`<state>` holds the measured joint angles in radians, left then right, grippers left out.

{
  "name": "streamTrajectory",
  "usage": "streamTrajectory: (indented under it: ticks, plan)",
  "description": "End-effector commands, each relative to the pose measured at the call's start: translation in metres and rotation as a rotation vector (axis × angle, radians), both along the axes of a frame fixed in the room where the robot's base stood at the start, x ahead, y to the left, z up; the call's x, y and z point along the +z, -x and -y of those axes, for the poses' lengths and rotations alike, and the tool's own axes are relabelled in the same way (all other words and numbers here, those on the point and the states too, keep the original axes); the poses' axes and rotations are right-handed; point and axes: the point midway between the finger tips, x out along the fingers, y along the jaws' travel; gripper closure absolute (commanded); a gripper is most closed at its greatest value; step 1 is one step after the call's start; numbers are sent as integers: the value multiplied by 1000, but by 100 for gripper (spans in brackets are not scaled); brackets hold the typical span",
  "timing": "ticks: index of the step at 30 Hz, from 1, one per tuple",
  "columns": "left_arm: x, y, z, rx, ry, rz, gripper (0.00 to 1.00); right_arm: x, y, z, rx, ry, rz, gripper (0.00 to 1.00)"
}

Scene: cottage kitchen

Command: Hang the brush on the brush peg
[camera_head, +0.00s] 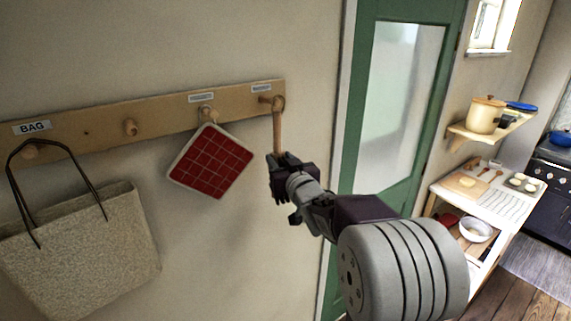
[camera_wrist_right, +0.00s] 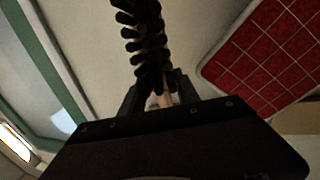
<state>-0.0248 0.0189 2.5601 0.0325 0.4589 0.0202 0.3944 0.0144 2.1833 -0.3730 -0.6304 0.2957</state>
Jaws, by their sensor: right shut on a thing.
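The brush's pale wooden handle (camera_head: 278,132) stands upright in the head view. Its rounded top end is at the rightmost peg (camera_head: 265,100) of the wall rail; I cannot tell whether it is around the peg or just in front of it. My right gripper (camera_head: 281,160) is shut on the lower part of the handle, below the rail. In the right wrist view the brush's dark bristles (camera_wrist_right: 148,45) stick out beyond the gripper (camera_wrist_right: 160,100), and a bit of handle shows between the fingers. My left gripper is not in view.
A red checked pot holder (camera_head: 211,161) hangs on the peg to the left. A woven bag (camera_head: 85,245) hangs at far left. A green door (camera_head: 385,120) is right of the rail; a worktop (camera_head: 485,197) stands beyond.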

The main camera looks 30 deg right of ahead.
Motion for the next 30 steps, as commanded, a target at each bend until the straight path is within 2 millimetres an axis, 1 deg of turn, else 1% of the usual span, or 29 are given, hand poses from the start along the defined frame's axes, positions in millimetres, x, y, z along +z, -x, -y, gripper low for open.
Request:
streamTrajectory:
  ticks: [1,12,15,18,22,30]
  plan:
    - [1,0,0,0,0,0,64,3,-4,0,0,-2,6,100]
    - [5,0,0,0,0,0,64,2,-31,-2,-1,-2,5,100]
    - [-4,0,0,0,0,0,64,-6,-37,-3,-1,-2,5,100]
    - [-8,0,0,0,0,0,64,-8,-41,-3,-1,-2,6,100]
    - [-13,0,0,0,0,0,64,-11,-43,-3,-2,-2,5,100]
    - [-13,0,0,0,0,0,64,-10,-44,-3,-2,-2,4,100]
